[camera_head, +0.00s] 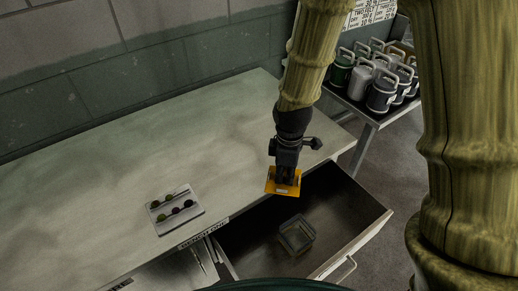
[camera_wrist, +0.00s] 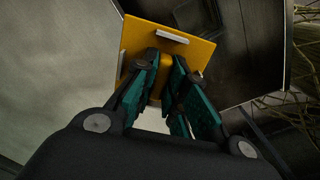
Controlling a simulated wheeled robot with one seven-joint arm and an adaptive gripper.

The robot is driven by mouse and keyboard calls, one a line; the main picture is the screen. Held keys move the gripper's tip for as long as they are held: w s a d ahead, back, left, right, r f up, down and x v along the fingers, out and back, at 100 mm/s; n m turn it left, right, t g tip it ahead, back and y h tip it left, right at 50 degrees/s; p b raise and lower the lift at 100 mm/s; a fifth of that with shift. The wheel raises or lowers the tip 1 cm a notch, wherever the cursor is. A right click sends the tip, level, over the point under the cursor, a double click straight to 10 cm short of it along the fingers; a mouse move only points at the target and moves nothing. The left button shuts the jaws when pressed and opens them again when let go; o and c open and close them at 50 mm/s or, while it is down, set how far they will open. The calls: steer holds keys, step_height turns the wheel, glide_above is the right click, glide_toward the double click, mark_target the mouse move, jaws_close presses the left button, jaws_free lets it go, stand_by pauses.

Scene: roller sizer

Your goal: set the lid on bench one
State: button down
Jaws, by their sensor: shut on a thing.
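My gripper (camera_head: 287,174) is shut on a flat, square, orange-yellow lid (camera_head: 271,187). The lid is near the bench's front right edge, beside the open drawer; I cannot tell how high it is. In the wrist view the lid (camera_wrist: 195,47) sits at the tips of my fingers (camera_wrist: 163,72), which close on its middle, and pale strips show on its face. The bench (camera_head: 100,165) is a long pale top along the wall, with a small label on its front edge that seems to end in "ONE".
A side table at right holds several handled canisters (camera_head: 381,95). The bench's left and back are clear.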

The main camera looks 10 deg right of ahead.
steer(key=w+p, duration=0.1)
steer(key=w, duration=0.3)
steer(key=w+p, duration=0.1)
steer(key=w, duration=0.3)
steer(key=w+f+p, duration=0.1)
steer(key=w, duration=0.4)
steer(key=shift+a+p, duration=0.35)
steer(key=shift+a, duration=0.05)
steer(key=shift+f+p, duration=0.8)
steer(key=shift+f, duration=1.05)
steer(key=shift+f, duration=0.1)
steer(key=c, duration=1.5)
jaws_free()
steer(key=shift+o, duration=0.2)
step_height(320, 180, up, 12)
steer(key=b, duration=0.3)
steer(key=shift+b, duration=0.35)
